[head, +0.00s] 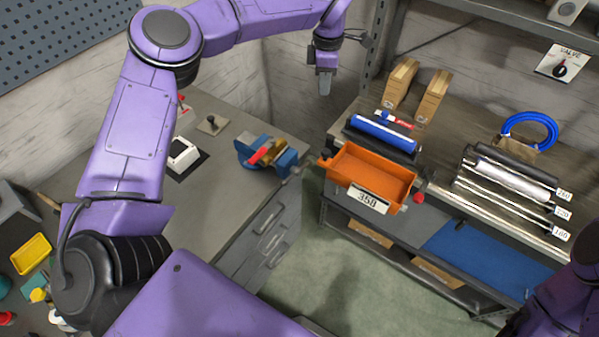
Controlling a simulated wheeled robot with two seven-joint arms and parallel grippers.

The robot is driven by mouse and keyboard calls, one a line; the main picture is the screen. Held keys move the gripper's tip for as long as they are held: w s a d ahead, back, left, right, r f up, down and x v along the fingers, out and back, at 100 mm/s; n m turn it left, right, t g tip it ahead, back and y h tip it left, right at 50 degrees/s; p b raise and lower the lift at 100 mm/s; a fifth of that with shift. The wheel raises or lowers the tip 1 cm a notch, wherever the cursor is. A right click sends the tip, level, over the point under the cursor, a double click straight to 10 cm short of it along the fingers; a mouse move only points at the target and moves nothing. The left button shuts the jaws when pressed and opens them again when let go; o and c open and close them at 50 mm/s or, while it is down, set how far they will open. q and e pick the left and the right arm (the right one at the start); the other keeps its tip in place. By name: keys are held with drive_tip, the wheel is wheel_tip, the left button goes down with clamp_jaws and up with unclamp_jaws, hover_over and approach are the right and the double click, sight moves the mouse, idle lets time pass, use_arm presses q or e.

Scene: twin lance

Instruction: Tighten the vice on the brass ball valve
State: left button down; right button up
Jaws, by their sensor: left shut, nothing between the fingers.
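The blue vice (284,161) stands at the right corner of the grey workbench on the left. The brass ball valve (250,148) sits at its jaws, with a red lever (261,154) across it. I cannot tell how tightly the jaws hold it. The vice's screw end (304,166) points right, past the bench edge. My left gripper (324,85) is shut and empty, pointing down. In the picture it is above and to the right of the vice, apart from it. My right gripper is out of view; only part of that arm shows at the lower right.
Labelled rollers (510,176) lie at right. Floor (325,255) is open between the benches.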

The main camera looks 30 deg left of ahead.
use_arm(q)
drive_tip(key=shift+f, duration=0.1)
wheel_tip(320, 180, up, 8)
drive_tip(key=shift+s, duration=0.25)
idle(1.1)
drive_tip(key=shift+f, duration=0.15)
